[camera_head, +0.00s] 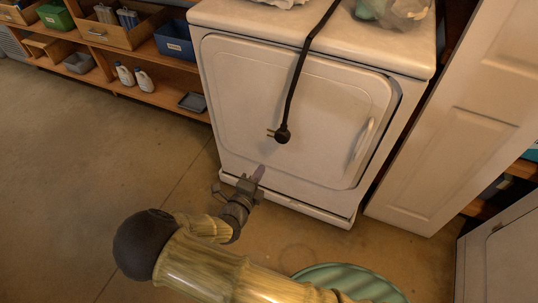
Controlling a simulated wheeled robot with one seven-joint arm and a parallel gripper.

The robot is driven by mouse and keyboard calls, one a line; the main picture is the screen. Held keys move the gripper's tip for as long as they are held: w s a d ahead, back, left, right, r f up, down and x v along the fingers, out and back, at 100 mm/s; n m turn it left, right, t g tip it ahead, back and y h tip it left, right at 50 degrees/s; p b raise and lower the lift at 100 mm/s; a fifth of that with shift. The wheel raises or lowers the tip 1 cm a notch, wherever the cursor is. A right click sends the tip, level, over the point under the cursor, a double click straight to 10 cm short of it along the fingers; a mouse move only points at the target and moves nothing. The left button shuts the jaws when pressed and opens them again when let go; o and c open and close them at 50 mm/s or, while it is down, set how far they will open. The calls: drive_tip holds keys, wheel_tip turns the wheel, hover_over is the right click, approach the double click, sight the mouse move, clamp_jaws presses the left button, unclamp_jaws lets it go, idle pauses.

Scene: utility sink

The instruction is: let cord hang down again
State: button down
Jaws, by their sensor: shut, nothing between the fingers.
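A black cord (298,75) runs over the top front edge of a white front-loading appliance (235,80) and hangs down its door. Its plug (282,136) dangles at the lower end in front of the door, prongs pointing left. My gripper (257,174) is below and to the left of the plug, in front of the lower door, apart from the cord. It is shut and empty. The cord's far end is cut off by the top of the picture.
A wooden shelf (150,97) with bins and bottles stands at the back left. A white panelled door (470,110) is close on the right. A green ribbed round object (350,280) is at the bottom. Floor on the left is clear.

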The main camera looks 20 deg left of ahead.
sight(280, 140)
drive_tip(key=w, duration=0.4)
drive_tip(key=w+d+f+b, duration=0.1)
drive_tip(key=w, duration=0.8)
drive_tip(key=shift+w+d+f+b, duration=0.15)
drive_tip(key=shift+f+b, duration=0.25)
drive_tip(key=shift+r, duration=0.1)
drive_tip(key=shift+w, duration=0.15)
drive_tip(key=shift+t, duration=0.8)
drive_tip(key=w, duration=0.2)
drive_tip(key=w+f+b, duration=0.1)
drive_tip(key=w, duration=0.2)
drive_tip(key=shift+d+f, duration=0.1)
drive_tip(key=shift+d, duration=0.05)
drive_tip(key=shift+r, duration=0.3)
